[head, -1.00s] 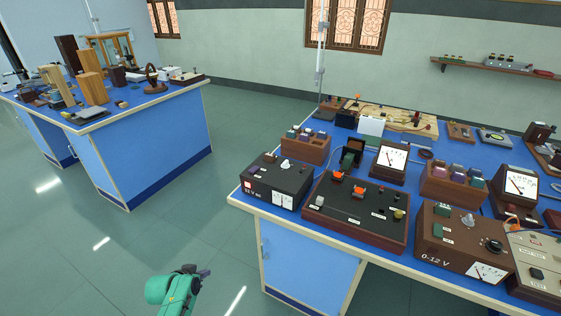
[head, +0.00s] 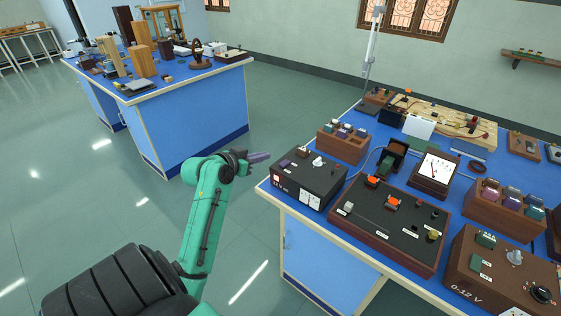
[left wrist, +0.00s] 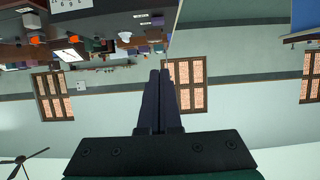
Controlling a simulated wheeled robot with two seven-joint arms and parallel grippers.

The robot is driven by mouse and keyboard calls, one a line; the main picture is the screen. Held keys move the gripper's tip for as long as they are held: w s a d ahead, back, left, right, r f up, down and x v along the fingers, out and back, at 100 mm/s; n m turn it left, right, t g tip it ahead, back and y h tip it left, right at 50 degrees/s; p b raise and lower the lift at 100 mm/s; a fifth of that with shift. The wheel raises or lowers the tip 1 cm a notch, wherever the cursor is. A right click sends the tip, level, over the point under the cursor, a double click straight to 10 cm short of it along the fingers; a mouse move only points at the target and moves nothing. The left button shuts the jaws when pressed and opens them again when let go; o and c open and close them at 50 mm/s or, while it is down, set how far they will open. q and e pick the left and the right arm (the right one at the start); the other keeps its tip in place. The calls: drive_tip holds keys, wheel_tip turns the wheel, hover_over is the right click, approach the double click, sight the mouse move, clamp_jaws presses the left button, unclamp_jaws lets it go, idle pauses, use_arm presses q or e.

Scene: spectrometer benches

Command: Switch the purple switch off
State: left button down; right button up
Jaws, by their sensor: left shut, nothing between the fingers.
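My left gripper (head: 260,157) is shut and empty. It hangs in the air left of the near bench, its fingers pointing right toward the black power supply (head: 308,180) and apart from it. The closed fingers also show in the left wrist view (left wrist: 160,95), touching nothing. Purple-topped pieces also stand in the wooden rack (head: 342,148) and the right wooden rack (head: 490,212). My right gripper is out of view.
The near blue bench (head: 290,210) is crowded. A dark panel with orange knobs (head: 385,235), a meter (head: 435,170) and a brown 0-12 V supply (head: 480,275) stand on it. A second blue bench (head: 205,105) stands behind left. Open floor lies between them.

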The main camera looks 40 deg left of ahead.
use_arm(q)
drive_tip(key=p, duration=0.2)
hover_over(279, 170)
drive_tip(key=f, duration=0.3)
drive_tip(key=shift+w, duration=0.25)
wheel_tip(279, 170, down, 4)
drive_tip(key=shift+r+p, duration=0.1)
drive_tip(key=shift+p, duration=0.35)
drive_tip(key=shift+s+a+f, duration=0.1)
drive_tip(key=shift+s+f, duration=0.1)
drive_tip(key=shift+f, duration=0.15)
